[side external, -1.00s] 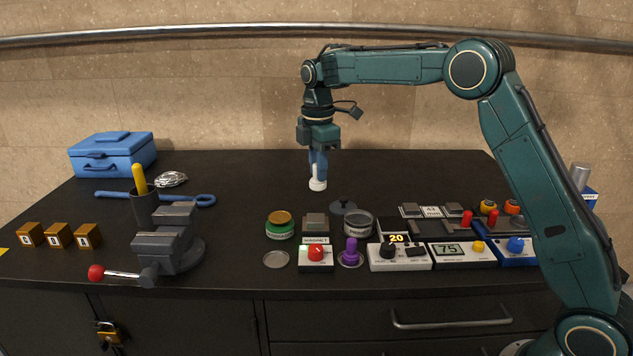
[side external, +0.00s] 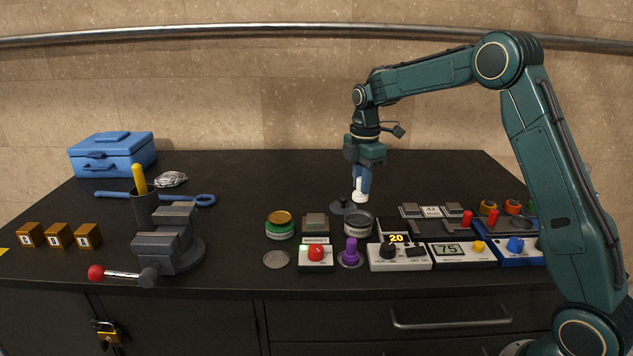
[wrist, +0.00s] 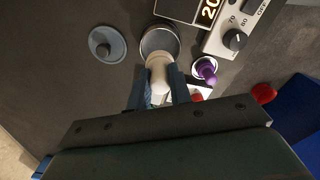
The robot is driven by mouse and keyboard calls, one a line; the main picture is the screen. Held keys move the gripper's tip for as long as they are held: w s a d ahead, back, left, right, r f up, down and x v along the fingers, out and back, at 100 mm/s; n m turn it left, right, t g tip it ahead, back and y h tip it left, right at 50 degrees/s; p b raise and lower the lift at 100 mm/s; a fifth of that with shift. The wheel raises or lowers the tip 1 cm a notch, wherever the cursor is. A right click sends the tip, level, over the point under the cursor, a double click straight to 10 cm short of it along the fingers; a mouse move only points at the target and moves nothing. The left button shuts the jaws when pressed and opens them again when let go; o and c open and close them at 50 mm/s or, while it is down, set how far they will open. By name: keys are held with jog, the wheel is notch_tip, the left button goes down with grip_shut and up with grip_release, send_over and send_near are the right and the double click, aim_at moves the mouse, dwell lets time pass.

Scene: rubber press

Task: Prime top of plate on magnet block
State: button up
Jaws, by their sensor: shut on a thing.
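My gripper (side external: 361,182) is shut on a pale, rounded applicator (side external: 360,195), which points down above the back of the grey tin (side external: 358,225). In the wrist view the applicator (wrist: 159,82) sits between the fingers, its tip overlapping the near edge of the open tin (wrist: 160,40); I cannot tell whether they touch. The magnet block (side external: 316,258), with a red knob, stands left of the tin. A small grey plate-like block (side external: 315,221) sits at its back. In the wrist view the fingers mostly hide the magnet block.
A knobbed grey lid (side external: 341,207) lies just behind the tin. A purple knob (side external: 350,252) and a timer box (side external: 400,258) stand in front. The bench behind is clear.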

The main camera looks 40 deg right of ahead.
aim_at(361, 199)
jog(key=shift+f, duration=2.7)
jog(key=shift+f, duration=0.65)
dwell(0.7)
jog(key=shift+r, duration=0.1)
jog(key=shift+r, duration=3.5)
jog(key=shift+a, duration=0.2)
jog(key=s+a+f+m, duration=0.1)
jog(key=s+a+m, duration=0.1)
jog(key=a+m, duration=1.1)
jog(key=m, duration=0.4)
jog(key=shift+s+f+m, duration=0.25)
jog(key=shift+s+m, duration=0.15)
